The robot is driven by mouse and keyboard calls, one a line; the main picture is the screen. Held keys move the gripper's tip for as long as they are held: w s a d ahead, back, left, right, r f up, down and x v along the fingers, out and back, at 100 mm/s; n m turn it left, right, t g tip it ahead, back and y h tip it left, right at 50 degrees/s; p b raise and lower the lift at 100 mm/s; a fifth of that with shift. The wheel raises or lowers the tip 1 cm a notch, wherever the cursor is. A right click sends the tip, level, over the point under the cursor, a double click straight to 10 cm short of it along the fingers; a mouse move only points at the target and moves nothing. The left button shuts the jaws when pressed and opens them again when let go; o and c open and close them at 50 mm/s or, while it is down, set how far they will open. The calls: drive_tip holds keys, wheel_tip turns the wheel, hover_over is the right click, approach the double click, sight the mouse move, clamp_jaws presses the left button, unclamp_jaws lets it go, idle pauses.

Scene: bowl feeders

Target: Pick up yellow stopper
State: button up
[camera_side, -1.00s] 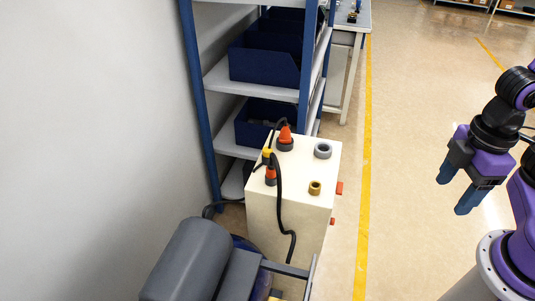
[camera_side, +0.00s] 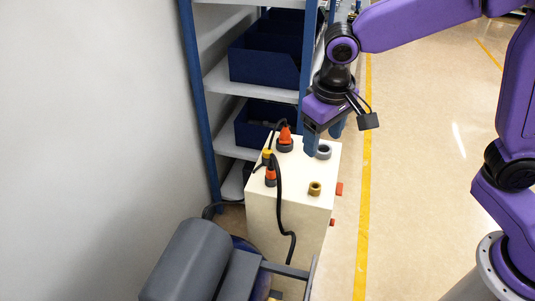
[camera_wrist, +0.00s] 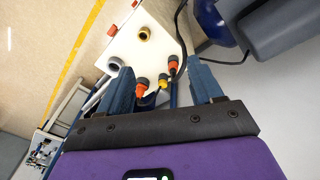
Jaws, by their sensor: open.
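The yellow stopper (camera_side: 267,153) is on the white box (camera_side: 290,225), between two orange stoppers near the box's left side. A black cable partly hides it in the side view. In the wrist view the yellow stopper (camera_wrist: 162,84) shows small between the fingers, with the orange stoppers beside it. My gripper (camera_side: 324,147) is open and empty, its blue fingers pointing down by the back right of the box top, to the right of the stopper and apart from it. In the wrist view my gripper (camera_wrist: 158,70) has its fingers well spread.
Orange stoppers (camera_side: 285,137) flank the yellow one, with black cables around them. A grey ring (camera_side: 323,153) and a brass ring (camera_side: 315,187) are on the right of the box top. A blue-framed shelf (camera_side: 304,80) with dark blue bins stands close behind.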

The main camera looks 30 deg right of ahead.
drive_tip(key=w+a+f+m+h, duration=0.1)
drive_tip(key=w+a+m, duration=0.1)
drive_tip(key=w+m, duration=0.3)
drive_tip(key=w+a+f+m, duration=0.2)
drive_tip(key=w+a, duration=0.1)
drive_tip(key=w, duration=0.5)
drive_tip(key=m+t+h, duration=0.1)
drive_tip(key=m+h, duration=0.1)
drive_tip(key=m, duration=0.4)
approach(268, 150)
drive_tip(key=shift+y, duration=0.3)
drive_tip(key=x, duration=0.8)
drive_tip(key=shift+w+d+f, duration=0.1)
drive_tip(key=shift+d+f, duration=0.1)
drive_tip(key=shift+d, duration=0.1)
clamp_jaws()
